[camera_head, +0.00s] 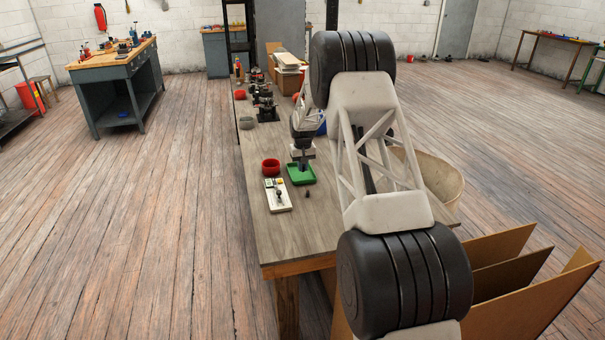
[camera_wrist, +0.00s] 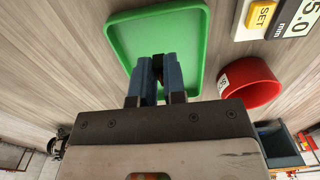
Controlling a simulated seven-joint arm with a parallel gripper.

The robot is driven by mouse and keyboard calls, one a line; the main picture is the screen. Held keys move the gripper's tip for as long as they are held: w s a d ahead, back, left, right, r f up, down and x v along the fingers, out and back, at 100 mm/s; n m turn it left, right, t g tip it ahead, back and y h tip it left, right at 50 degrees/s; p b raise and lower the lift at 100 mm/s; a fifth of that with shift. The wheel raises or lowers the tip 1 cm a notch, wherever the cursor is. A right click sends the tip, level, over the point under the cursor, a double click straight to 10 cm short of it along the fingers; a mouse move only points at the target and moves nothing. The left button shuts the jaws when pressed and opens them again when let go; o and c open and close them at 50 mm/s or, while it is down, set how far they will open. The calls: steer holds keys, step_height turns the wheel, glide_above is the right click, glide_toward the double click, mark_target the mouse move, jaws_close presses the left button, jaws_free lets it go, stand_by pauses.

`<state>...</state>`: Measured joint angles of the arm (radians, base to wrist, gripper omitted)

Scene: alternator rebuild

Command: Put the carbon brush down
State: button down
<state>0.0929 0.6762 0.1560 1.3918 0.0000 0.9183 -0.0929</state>
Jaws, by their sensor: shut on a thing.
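My gripper (camera_head: 304,164) points down over the green tray (camera_head: 311,178) on the workbench. In the wrist view the two blue fingers of my gripper (camera_wrist: 159,66) are close together, with the green tray (camera_wrist: 190,25) behind them. A small dark piece, the carbon brush (camera_wrist: 160,74), shows in the narrow gap between the fingers. My gripper is shut on it, and the fingers hide most of it. I cannot tell whether the brush touches the tray floor. In the head view the brush cannot be made out.
A red bowl (camera_head: 270,166) stands left of the tray; it also shows in the wrist view (camera_wrist: 250,84). A pale gauge board (camera_head: 283,204) with a yellow SET button (camera_wrist: 262,15) lies nearby. A small dark part (camera_head: 307,194) sits before the tray. The bench's front is clear.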

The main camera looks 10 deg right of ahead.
mark_target(302, 178)
steer(key=shift+w, duration=0.25)
steer(key=shift+f, duration=0.1)
steer(key=shift+f, duration=1.65)
steer(key=shift+f, duration=0.15)
steer(key=c, duration=1.2)
jaws_free()
step_height(302, 178, up, 12)
steer(key=shift+r, duration=0.15)
